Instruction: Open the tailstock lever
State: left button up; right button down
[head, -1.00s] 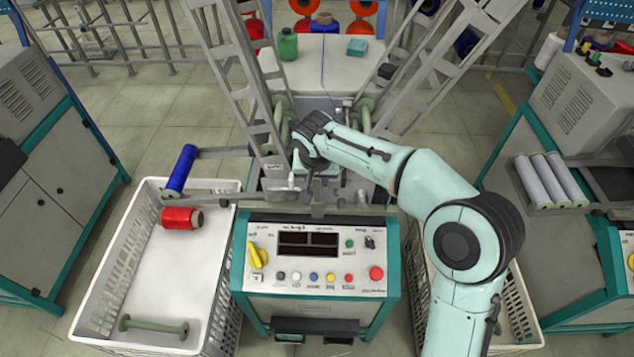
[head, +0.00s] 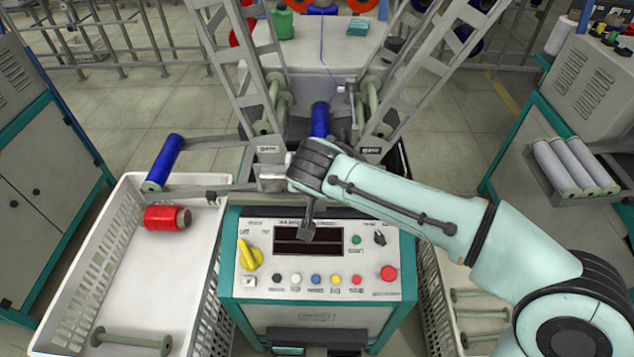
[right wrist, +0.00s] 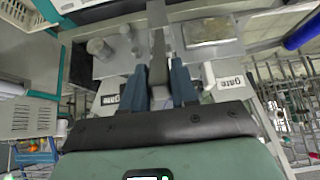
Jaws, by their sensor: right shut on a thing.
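The tailstock lever (right wrist: 158,72) is a narrow grey bar in the right wrist view, between the two dark blue fingers of my right gripper (right wrist: 158,88). The fingers are shut on it. In the head view my right gripper (head: 302,182) is over the middle of the winding machine, just behind the control panel (head: 318,262), and its wrist hides most of the lever. A dark bar (head: 307,220) sticks out below the wrist, over the display. A blue bobbin (head: 320,118) shows just behind the wrist. My left gripper is not in view.
A white crate (head: 85,262) on the left holds a red bobbin (head: 167,218) and an empty green one (head: 132,341). Slanted grey frames (head: 245,75) flank the work area. A second crate stands right, partly behind my arm.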

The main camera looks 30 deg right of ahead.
jog(key=shift+a+f, duration=0.1)
jog(key=shift+f, duration=0.1)
jog(key=c, duration=1)
grip_release()
jog(key=shift+s, duration=0.1)
jog(key=shift+o, duration=0.2)
jog(key=shift+r, duration=0.1)
jog(key=shift+s+a+r, duration=0.15)
jog(key=shift+s+r, duration=0.05)
jog(key=shift+r, duration=0.25)
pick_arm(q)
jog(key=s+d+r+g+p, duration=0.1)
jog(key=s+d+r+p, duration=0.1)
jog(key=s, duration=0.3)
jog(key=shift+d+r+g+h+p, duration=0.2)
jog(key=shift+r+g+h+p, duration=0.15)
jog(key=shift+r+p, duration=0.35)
pick_arm(e)
jog(key=v, duration=1.2)
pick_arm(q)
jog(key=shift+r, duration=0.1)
pick_arm(e)
jog(key=shift+s+r, duration=0.1)
